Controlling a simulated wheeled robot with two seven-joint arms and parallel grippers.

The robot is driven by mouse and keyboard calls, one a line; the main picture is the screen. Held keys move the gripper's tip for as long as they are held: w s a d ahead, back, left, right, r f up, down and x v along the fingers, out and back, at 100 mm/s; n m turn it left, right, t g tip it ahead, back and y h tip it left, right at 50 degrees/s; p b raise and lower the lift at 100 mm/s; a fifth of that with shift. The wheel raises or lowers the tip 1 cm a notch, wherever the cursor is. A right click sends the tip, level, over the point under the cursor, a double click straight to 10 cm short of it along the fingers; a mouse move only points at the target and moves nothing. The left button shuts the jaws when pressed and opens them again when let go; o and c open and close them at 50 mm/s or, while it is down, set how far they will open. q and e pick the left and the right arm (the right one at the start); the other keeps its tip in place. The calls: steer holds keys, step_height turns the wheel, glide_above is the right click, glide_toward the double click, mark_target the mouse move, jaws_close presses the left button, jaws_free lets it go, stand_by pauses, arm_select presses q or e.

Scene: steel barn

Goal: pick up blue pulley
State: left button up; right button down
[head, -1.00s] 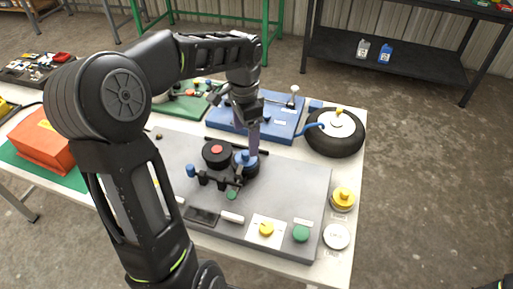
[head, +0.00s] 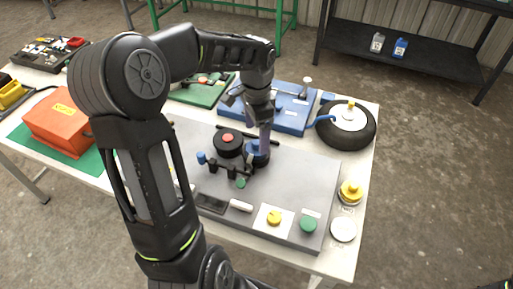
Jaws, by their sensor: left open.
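The blue pulley (head: 256,156) sits on the grey board (head: 310,178), just right of a black round part with a red centre (head: 228,143). My left gripper (head: 265,143) points down at the pulley from above. Its fingers are open and reach down to the pulley's top. They hide part of the pulley, and I cannot tell whether they touch it. My right gripper is not in view.
A black wheel (head: 366,137) and a blue board (head: 293,123) lie behind. Yellow parts (head: 351,191) and a white disc (head: 343,229) stand at the right edge. A green knob (head: 308,223) is at the front, an orange box (head: 62,126) at left.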

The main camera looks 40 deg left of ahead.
mark_target(256, 142)
arm_select(q)
step_height(256, 142, down, 4)
steer(key=shift+f+p, duration=0.25)
steer(key=shift+p, duration=0.25)
steer(key=shift+c, duration=0.4)
steer(key=c, duration=1.5)
